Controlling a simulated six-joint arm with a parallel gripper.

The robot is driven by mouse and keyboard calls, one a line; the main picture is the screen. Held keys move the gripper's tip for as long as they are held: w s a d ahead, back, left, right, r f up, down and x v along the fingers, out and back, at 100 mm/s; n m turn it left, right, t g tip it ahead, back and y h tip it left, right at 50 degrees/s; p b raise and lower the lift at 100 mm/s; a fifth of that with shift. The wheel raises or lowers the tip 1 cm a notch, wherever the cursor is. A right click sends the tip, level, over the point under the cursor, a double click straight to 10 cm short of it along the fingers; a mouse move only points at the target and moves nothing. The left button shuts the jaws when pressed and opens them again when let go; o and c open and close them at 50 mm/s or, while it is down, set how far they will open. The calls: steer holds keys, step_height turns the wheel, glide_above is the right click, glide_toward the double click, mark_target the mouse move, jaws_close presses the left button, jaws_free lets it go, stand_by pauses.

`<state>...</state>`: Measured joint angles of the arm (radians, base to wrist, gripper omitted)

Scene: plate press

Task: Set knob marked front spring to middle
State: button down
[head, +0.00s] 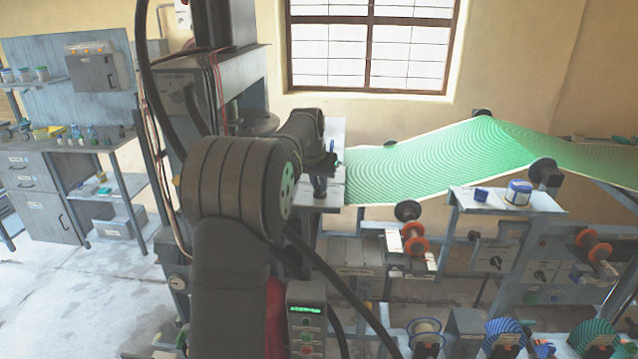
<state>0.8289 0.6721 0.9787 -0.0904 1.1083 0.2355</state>
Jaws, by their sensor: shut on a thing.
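My gripper (319,186) is small and dark in the head view. It points down at the grey bench surface beside the left end of the green patterned sheet (420,165). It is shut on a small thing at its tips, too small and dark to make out. I cannot read any label as front spring, so I cannot tell which knob bears that mark or how it is set. Dark knobs show on the grey front panels at the right, one (495,262) left of another (540,275).
A tall grey press (180,95) with hoses stands close behind my arm. Orange spools (415,240) sit on the machine at the right.

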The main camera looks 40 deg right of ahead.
steer(key=shift+d+n+t+y, duration=0.1)
steer(key=shift+n+t+y, duration=0.3)
steer(key=shift+n, duration=1.1)
steer(key=c, duration=1.5)
jaws_free()
steer(key=shift+o, duration=0.2)
steer(key=v, duration=1.7)
steer(key=shift+s+a+r, duration=0.2)
steer(key=shift+s+a, duration=0.05)
steer(key=shift+f, duration=0.1)
